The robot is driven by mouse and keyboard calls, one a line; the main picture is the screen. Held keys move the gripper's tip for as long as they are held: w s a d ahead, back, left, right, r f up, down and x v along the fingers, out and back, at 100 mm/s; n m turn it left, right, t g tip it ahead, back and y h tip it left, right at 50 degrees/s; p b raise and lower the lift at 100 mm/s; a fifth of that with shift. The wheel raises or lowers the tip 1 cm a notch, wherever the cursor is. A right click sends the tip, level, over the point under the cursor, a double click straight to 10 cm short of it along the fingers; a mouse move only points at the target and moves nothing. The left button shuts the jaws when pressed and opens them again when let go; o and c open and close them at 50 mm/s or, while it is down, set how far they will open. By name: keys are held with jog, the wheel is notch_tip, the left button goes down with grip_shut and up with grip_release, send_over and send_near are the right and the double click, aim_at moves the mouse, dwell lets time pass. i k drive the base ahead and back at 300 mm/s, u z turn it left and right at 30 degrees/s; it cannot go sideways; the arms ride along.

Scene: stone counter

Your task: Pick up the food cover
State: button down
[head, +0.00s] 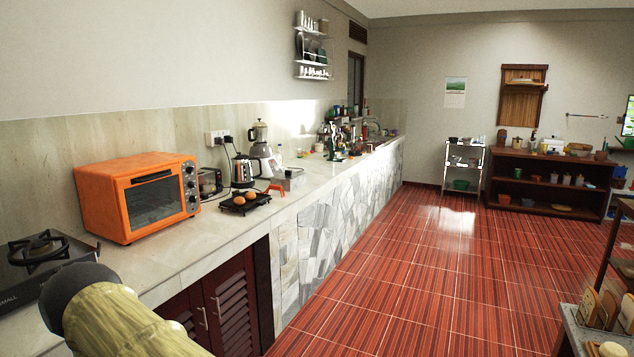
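I cannot pick out a food cover for certain in the head view. Part of my arm, pale yellow with a dark grey end, shows at the bottom left, over the front edge of the counter. My gripper is not in view, so whether it is open or shut does not show.
On the stone counter (165,262) stand a gas stove (42,258), an orange oven (140,195), a kettle (243,171), a black tray (244,203) with brown round items, and a blender (262,150). A wooden shelf (548,175) stands at the back. The red floor (420,270) is clear.

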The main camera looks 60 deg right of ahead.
aim_at(291, 180)
jog(key=z, duration=2)
jog(key=i, duration=0.5)
jog(key=z, duration=0.55)
jog(key=i, duration=3.35)
jog(key=u, duration=0.45)
